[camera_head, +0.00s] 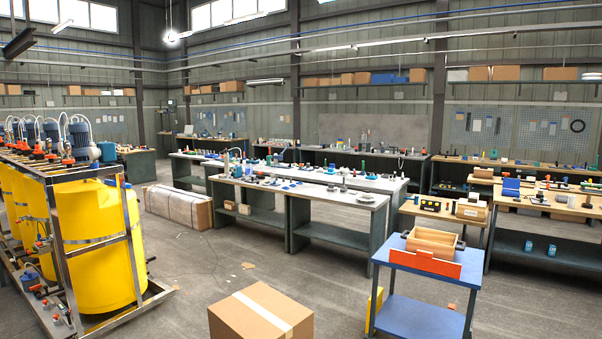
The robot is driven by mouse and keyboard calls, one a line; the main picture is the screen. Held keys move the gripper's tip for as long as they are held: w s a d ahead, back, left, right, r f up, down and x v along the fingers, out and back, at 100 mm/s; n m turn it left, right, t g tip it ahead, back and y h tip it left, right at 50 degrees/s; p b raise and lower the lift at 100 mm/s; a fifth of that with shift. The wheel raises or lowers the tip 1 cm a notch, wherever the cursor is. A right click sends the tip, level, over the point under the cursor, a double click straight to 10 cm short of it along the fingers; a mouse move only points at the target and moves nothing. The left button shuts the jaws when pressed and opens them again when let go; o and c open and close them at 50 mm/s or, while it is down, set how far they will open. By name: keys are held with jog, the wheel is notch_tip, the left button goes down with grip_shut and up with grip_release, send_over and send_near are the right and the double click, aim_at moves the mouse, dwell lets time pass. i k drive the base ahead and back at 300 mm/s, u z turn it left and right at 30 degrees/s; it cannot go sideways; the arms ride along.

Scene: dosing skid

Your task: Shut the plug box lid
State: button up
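I cannot tell for sure which thing is the plug box. A light wooden box (432,243) sits on the blue cart on the right, behind an upright orange panel (425,262). Its top looks open, and I cannot make out a lid or its contents. A smaller wooden box (471,210) stands on a bench behind the cart. A small blue box-like thing (511,187) stands on the wooden bench at the right; it is too small to tell whether it has a lid. My gripper is not in view.
The blue cart (418,305) stands right of a closed cardboard box (262,318) on the floor. Yellow tanks (97,245) in a metal frame stand at the left. Long benches (300,193) with many small items cross the middle.

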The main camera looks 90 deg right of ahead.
aim_at(508, 182)
jog(key=z, duration=0.55)
jog(key=i, duration=3.75)
jog(key=z, duration=2.55)
jog(key=i, duration=5.05)
